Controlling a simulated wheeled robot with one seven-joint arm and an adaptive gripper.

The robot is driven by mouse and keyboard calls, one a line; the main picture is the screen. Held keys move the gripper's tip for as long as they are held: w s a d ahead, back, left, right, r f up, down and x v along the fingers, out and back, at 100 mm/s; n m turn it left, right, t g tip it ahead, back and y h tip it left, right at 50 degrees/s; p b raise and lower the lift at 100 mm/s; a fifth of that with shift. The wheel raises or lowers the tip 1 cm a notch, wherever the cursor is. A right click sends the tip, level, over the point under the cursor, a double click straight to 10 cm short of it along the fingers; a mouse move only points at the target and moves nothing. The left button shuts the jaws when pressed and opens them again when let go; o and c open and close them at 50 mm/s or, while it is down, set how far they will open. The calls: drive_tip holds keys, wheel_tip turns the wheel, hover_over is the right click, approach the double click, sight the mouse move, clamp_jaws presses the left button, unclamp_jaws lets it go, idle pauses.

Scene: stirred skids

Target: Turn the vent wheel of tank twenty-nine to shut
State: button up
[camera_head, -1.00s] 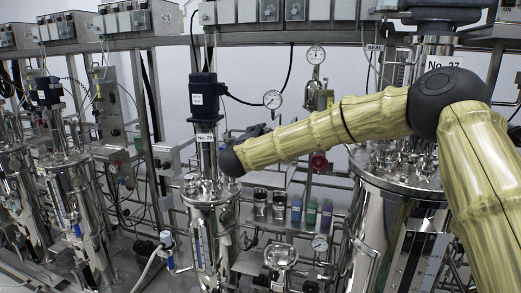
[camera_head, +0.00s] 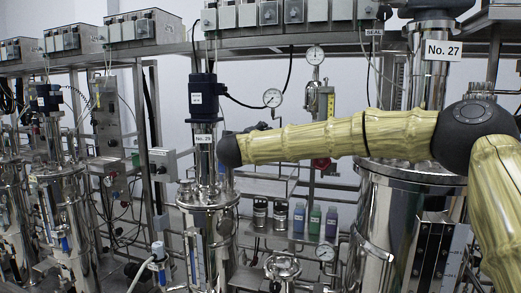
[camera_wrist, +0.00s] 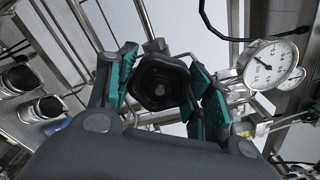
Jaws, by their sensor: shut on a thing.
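Tank twenty-nine (camera_head: 207,222) is a slim steel vessel left of centre in the head view, with a "No. 29" label (camera_head: 203,139) under a dark blue motor. In the wrist view, a black lobed wheel (camera_wrist: 160,82) sits between the teal-padded fingers of my gripper (camera_wrist: 163,90). The gripper is shut on this black wheel. The wheel's mark or turn position cannot be read. In the head view my arm reaches across to the tank's upper part, and the gripper and wheel are hidden.
A larger tank labelled "No. 27" (camera_head: 442,50) stands at the right behind my arm. A pressure gauge (camera_wrist: 270,66) is close to my right finger in the wrist view. Bottles (camera_head: 314,220) stand on a shelf right of tank twenty-nine. Pipes and frames crowd the area.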

drive_tip(key=m+b, duration=0.4)
drive_tip(key=b, duration=0.1)
drive_tip(key=f+m+b, duration=0.1)
drive_tip(key=m+b, duration=0.5)
drive_tip(key=b, duration=0.1)
drive_tip(key=shift+r, duration=0.2)
drive_tip(key=shift+r+m+b, duration=0.1)
drive_tip(key=shift+m+b, duration=0.2)
drive_tip(key=shift+m, duration=0.3)
drive_tip(key=shift+r, duration=0.15)
drive_tip(key=o, duration=1)
drive_tip(key=v, duration=1.2)
drive_tip(key=shift+r, duration=0.1)
